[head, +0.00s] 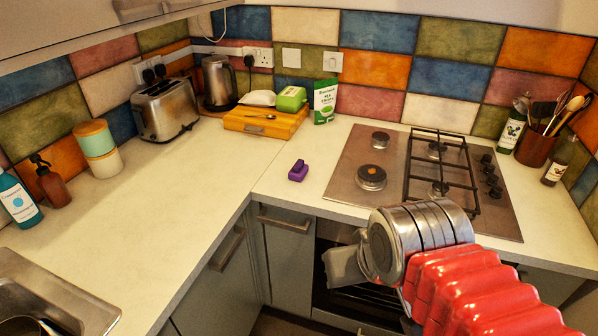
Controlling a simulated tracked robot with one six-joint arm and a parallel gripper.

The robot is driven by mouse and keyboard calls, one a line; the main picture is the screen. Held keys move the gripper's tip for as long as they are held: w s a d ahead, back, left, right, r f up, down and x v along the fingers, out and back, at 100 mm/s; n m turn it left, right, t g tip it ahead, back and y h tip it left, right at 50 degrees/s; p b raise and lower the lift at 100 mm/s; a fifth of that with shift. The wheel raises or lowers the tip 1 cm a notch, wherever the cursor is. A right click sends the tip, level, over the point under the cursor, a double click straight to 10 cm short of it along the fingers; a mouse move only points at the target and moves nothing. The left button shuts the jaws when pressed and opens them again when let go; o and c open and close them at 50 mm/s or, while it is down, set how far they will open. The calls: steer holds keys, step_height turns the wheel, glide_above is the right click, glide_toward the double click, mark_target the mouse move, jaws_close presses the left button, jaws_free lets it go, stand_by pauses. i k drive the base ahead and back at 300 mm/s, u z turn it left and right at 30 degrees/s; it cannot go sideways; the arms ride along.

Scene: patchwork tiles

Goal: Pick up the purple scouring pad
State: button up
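The purple scouring pad (298,171) lies on the pale worktop (262,182), near its front edge and left of the hob. It is a small block with a raised part on top. My arm reaches in from the lower right, with a red ribbed sleeve and metal rings. The end of my arm is in front of the oven, below and to the right of the pad and apart from it. A grey part shows at the left of the metal rings; the fingertips cannot be made out, so I cannot tell whether my gripper is open.
A hob (425,180) with a black grate is right of the pad. Behind the pad are a wooden box (266,122) and a green packet (325,101). A toaster (166,107) and kettle (219,82) stand further left. The worktop around the pad is clear.

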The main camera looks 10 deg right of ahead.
mark_target(300, 170)
steer(key=u, duration=0.05)
steer(key=k, duration=0.5)
steer(key=u, duration=1.35)
steer(key=i, duration=0.85)
steer(key=u, duration=0.3)
